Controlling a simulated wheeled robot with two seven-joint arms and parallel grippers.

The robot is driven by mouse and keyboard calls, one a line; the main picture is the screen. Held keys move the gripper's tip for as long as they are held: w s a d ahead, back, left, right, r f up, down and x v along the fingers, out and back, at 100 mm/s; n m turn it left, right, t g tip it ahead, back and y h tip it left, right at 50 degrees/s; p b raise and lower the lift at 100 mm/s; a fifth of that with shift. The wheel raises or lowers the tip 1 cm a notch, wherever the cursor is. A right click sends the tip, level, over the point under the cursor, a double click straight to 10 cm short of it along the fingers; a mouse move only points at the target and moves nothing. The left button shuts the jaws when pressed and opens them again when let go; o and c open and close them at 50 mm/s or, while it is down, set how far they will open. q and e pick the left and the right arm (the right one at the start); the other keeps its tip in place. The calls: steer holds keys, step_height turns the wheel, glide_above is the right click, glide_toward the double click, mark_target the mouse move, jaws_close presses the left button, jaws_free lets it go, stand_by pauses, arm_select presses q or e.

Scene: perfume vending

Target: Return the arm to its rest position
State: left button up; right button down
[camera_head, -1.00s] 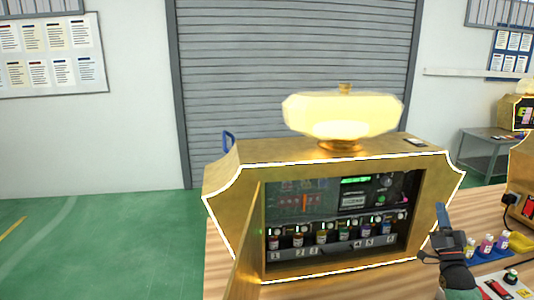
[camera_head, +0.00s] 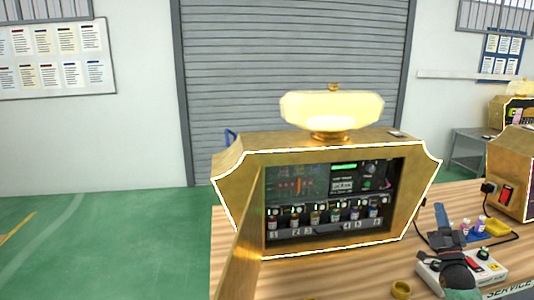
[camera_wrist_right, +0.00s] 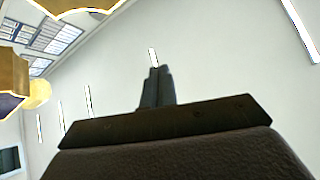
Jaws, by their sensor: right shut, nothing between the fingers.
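My right gripper (camera_head: 442,216) is at the lower right of the head view, over the table's right part, in front of the blue tray and apart from the machine. In the right wrist view its fingers (camera_wrist_right: 155,88) are together with nothing between them, pointing at the pale ceiling or wall. The gold vending machine (camera_head: 228,200) stands on the wooden table with its front open. Several small numbered bottles (camera_head: 315,217) stand in a row inside it. My left gripper is not in view.
A blue tray (camera_head: 489,236) with small bottles lies right of the machine. A white power strip (camera_head: 432,272) with switches is near my right arm. A second gold machine (camera_head: 508,165) stands at the right edge. The table front (camera_head: 330,275) is mostly clear.

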steer(key=w+f+n+g, duration=0.2)
steer(key=w+f+g, duration=0.35)
steer(key=f, duration=0.25)
steer(key=s+a+f+n+g, duration=0.2)
steer(key=s+a+f+g, duration=0.25)
steer(key=a+f, duration=0.3)
steer(key=s+a+f+n+g, duration=0.2)
steer(key=s+a+f+g, duration=0.3)
steer(key=a, duration=0.3)
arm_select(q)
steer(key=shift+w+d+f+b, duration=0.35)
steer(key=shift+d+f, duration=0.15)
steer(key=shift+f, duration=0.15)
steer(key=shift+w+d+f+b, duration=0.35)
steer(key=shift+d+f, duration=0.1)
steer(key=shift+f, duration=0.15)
arm_select(e)
steer(key=s+a+f+g+y, duration=0.1)
steer(key=s+a+f+g, duration=0.2)
steer(key=s+a+f, duration=0.3)
steer(key=s+a+f+n+g+y, duration=0.1)
steer(key=s+a+f+g, duration=0.2)
steer(key=s+a+f, duration=0.4)
steer(key=s+a+f+n+g+y, duration=0.1)
steer(key=s+a+f, duration=0.6)
steer(key=s+a, duration=0.8)
steer(key=s+g+y, duration=0.1)
steer(key=s+g, duration=0.1)
steer(key=s, duration=0.6)
